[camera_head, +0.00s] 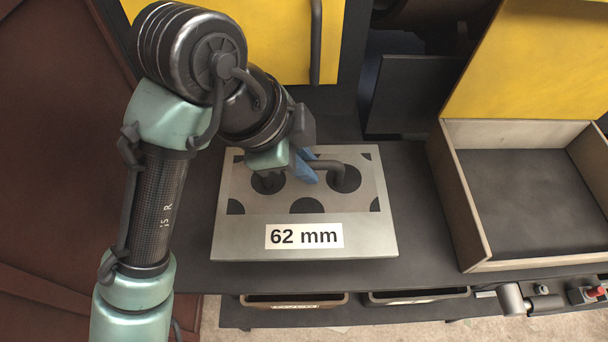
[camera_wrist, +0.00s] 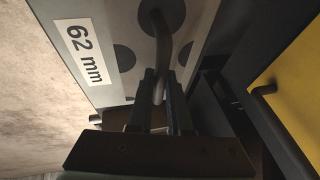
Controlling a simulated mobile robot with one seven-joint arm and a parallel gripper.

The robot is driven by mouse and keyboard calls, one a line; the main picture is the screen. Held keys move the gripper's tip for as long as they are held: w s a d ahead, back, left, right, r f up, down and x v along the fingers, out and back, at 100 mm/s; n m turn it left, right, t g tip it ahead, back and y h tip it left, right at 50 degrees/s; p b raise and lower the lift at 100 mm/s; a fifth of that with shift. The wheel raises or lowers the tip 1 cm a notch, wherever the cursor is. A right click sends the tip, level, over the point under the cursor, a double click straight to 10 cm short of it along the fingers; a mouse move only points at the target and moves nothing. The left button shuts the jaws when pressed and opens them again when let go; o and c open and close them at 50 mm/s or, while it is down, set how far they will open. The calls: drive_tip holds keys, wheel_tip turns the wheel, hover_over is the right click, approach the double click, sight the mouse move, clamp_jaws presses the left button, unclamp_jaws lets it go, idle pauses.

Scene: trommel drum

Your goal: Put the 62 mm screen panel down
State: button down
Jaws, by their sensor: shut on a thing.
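The 62 mm screen panel (camera_head: 235,233) is a flat grey plate with dark round holes and a white "62 mm" label, in the middle of the head view. It lies flat over the dark work surface; whether it touches the surface is hard to tell. My gripper (camera_head: 310,170) is shut on the panel's dark bar handle, near the plate's upper half. In the wrist view the panel (camera_wrist: 118,20) shows with its label and holes, and my gripper (camera_wrist: 161,92) has its dark fingers on either side of the handle.
A tray with raised wooden walls (camera_head: 467,215) stands empty on the right. A yellow door with a dark handle (camera_head: 316,45) is behind the panel. Open bins (camera_head: 293,300) sit under the front edge. Dark surface around the panel is clear.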

sight(306, 185)
drive_tip(key=shift+f, duration=1.85)
drive_tip(key=c, duration=0.8)
unclamp_jaws()
drive_tip(key=shift+f, duration=0.1)
drive_tip(key=shift+c, duration=0.2)
drive_tip(key=b+v, duration=0.1)
drive_tip(key=v, duration=1.1)
